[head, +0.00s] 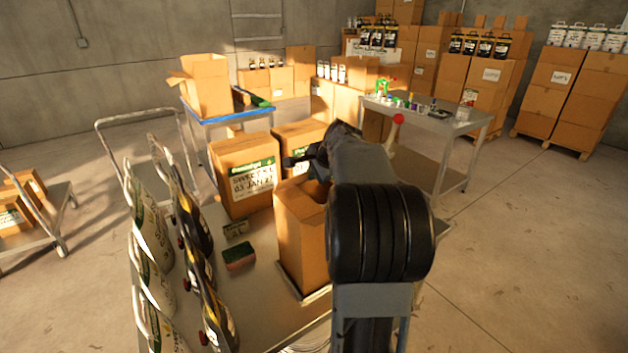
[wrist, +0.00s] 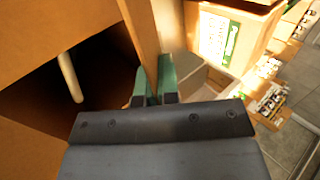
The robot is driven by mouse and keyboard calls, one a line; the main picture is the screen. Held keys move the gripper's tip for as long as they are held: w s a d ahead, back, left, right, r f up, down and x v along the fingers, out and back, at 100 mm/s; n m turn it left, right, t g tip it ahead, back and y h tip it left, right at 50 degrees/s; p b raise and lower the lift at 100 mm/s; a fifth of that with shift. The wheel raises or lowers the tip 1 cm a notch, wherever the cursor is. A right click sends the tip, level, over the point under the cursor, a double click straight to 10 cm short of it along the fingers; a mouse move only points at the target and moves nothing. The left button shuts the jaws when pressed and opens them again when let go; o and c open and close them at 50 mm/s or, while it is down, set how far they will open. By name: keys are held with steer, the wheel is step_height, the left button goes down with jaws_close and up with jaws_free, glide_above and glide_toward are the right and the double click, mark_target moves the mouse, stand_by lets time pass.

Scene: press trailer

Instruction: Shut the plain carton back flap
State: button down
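The plain carton (head: 300,240) stands open-topped on the metal cart in the head view. My gripper (head: 290,162) is over its far top edge, with the arm partly hiding the opening. In the wrist view the carton's dark inside (wrist: 100,75) fills the left, with a pale rod (wrist: 69,78) in it. A narrow, raised cardboard flap (wrist: 143,30), seemingly the back flap, runs down between the green fingertips of my gripper (wrist: 155,88). The fingers are close together on either side of it. The full outline of the flap is hidden.
Two labelled cartons (head: 245,175) stand just behind the plain carton. Several upright bags (head: 195,255) line the cart's left side. A metal table (head: 425,125) with small items stands behind right.

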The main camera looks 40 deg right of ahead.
steer(key=f+t+b, duration=0.1)
steer(key=b, duration=0.4)
steer(key=s+f+t+b, duration=0.1)
steer(key=t+b, duration=0.1)
steer(key=b, duration=0.3)
steer(key=shift+f, duration=0.1)
steer(key=t+b, duration=0.1)
steer(key=b, duration=0.3)
steer(key=t+b, duration=0.2)
steer(key=b, duration=0.2)
steer(key=shift+s, duration=0.25)
steer(key=shift+b, duration=0.35)
steer(key=shift+r, duration=0.2)
steer(key=c, duration=1.3)
jaws_free()
steer(key=shift+c, duration=0.2)
